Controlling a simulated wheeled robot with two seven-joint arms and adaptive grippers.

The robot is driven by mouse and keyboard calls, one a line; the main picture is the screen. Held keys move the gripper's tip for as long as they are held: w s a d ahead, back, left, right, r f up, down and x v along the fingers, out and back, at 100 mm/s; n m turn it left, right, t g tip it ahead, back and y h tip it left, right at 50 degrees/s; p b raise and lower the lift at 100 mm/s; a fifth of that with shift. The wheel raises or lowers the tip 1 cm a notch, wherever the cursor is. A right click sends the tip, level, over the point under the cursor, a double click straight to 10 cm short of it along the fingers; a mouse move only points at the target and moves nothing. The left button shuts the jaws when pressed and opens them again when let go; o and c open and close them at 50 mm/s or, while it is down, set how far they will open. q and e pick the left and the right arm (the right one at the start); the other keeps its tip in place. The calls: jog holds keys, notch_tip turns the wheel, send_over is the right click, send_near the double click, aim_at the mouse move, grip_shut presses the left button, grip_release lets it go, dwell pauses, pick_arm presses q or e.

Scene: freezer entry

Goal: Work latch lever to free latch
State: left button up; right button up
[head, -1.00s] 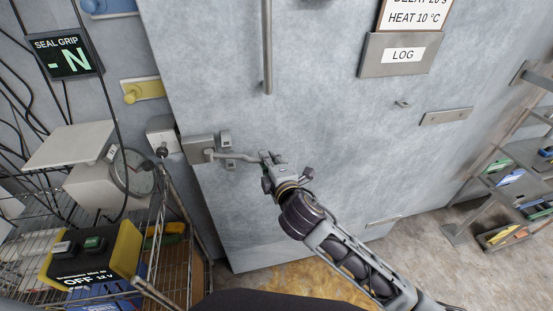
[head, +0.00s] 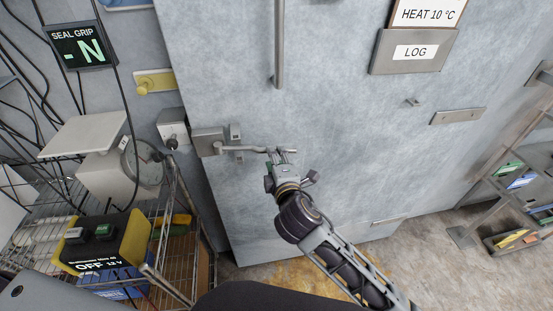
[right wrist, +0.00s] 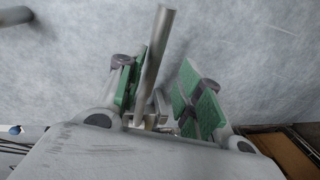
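The latch lever (head: 243,149) is a grey bar that runs right from a square latch plate (head: 206,141) on the left side of the big grey door. My right gripper (head: 281,154) is at the lever's free end. In the right wrist view, a grey bar (right wrist: 154,65), likely the lever, passes between the green-padded fingers (right wrist: 165,95). The fingers stand apart, with a visible gap between the bar and the right pad. Whether the left pad touches the bar is unclear. My left gripper is out of view.
A vertical door handle (head: 279,45) is above the lever. A wire cart (head: 180,215) with a dial gauge and a black-and-yellow box (head: 100,243) reading OFF stands at left. A "SEAL GRIP" display (head: 80,46) hangs above. A shelf (head: 500,190) stands at right.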

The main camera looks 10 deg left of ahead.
jog(key=v, duration=1.2)
dwell(0.6)
dwell(0.6)
